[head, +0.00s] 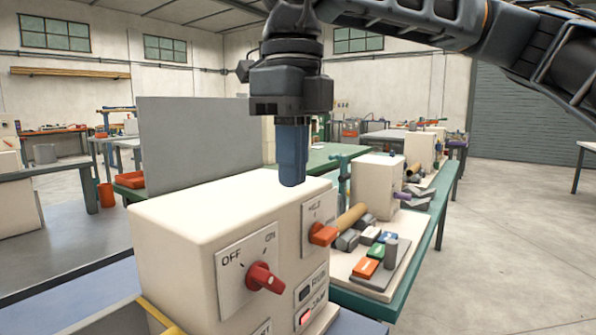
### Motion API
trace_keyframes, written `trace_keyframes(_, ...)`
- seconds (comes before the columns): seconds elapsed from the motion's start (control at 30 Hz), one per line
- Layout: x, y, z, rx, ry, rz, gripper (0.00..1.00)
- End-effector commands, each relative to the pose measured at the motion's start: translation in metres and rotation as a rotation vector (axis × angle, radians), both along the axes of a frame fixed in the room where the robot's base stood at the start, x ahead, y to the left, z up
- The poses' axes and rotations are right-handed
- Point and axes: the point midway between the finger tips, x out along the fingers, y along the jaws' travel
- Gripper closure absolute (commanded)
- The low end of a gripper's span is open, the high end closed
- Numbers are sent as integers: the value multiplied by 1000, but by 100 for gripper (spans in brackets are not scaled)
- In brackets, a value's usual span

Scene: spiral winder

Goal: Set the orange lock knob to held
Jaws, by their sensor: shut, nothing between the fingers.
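The orange lock knob (323,234) sits on a pale plate on the right-hand face of a cream machine housing (180,215). Small lettering shows at the top of its plate, too small to read surely. The knob's grip points to the right; I cannot tell which mark it stands at. My gripper (292,182) points straight down with its blue fingers shut and empty. Its tips appear at the top of the housing, up and left of the orange knob and apart from it. I cannot tell whether they touch the top.
A red knob (265,278) on an OFF/ON plate (232,270) is on the same housing, left of the orange one. Two push buttons (305,315) are below. A green-edged bench (400,292) with blocks and rolls stands to the right. Open floor (500,240) lies beyond it.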

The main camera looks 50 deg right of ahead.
Motion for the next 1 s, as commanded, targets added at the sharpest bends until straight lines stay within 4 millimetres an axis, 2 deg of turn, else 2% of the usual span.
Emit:
trace_keyframes(0.13, 1, -6, 6, 1, -1, 80, 100)
trace_keyframes(0.27, 3, -16, 14, 2, -5, 246, 100)
trace_keyframes(0.8, 7, -66, 36, -5, -14, 1123, 100)
trace_keyframes(1.0, 7, -79, 40, -6, -12, 1387, 100)
